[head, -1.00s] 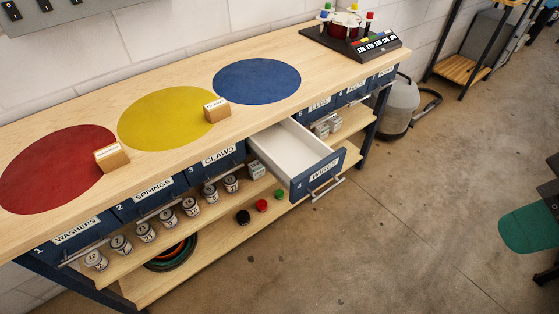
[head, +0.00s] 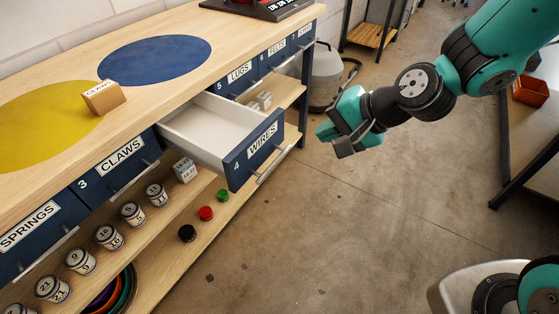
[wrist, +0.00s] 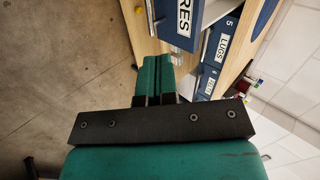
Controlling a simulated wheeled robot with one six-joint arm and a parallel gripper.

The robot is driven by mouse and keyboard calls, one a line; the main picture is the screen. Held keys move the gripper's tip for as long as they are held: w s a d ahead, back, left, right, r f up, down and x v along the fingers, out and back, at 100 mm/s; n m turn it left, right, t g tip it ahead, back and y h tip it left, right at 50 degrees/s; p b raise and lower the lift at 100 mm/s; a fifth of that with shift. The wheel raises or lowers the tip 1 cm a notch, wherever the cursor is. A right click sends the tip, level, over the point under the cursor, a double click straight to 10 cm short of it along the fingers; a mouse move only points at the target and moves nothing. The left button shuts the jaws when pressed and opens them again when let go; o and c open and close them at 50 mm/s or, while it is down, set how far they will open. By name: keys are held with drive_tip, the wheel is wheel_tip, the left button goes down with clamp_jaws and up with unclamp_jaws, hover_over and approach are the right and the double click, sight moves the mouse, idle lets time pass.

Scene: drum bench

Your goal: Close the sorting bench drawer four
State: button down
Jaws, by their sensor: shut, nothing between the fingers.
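Drawer four (head: 256,152), blue-fronted and labelled "WIRES", stands pulled out of the sorting bench (head: 150,92). Its white inside looks empty, and a silver bar handle runs along its front. My gripper (head: 322,135) is in the air to the right of the drawer front, apart from it. In the wrist view its two teal fingers (wrist: 155,75) are together with nothing between them. The drawer front (wrist: 180,20) shows there beyond the fingertips, its label partly cut off.
Neighbouring drawers "CLAWS" (head: 118,155) and "LUGS" (head: 238,74) are shut. Tins (head: 107,236) and small coloured lids (head: 206,212) sit on the shelves below. A grey bin (head: 325,75) stands past the bench's end. The floor before the drawer is clear.

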wheel_tip(320, 180, down, 3)
drive_tip(key=w+m, duration=0.1)
approach(271, 142)
drive_tip(key=shift+t, duration=0.4)
drive_tip(key=shift+s+f+x, duration=0.1)
drive_tip(key=shift+s+x, duration=0.05)
drive_tip(key=shift+x, duration=0.95)
drive_tip(key=shift+s+f+x, duration=0.1)
drive_tip(key=shift+x, duration=1.05)
drive_tip(key=shift+s+f+x, duration=0.1)
drive_tip(key=shift+s+x, duration=0.05)
drive_tip(key=shift+x, duration=0.95)
drive_tip(key=shift+r, duration=0.1)
drive_tip(key=shift+w+a, duration=0.1)
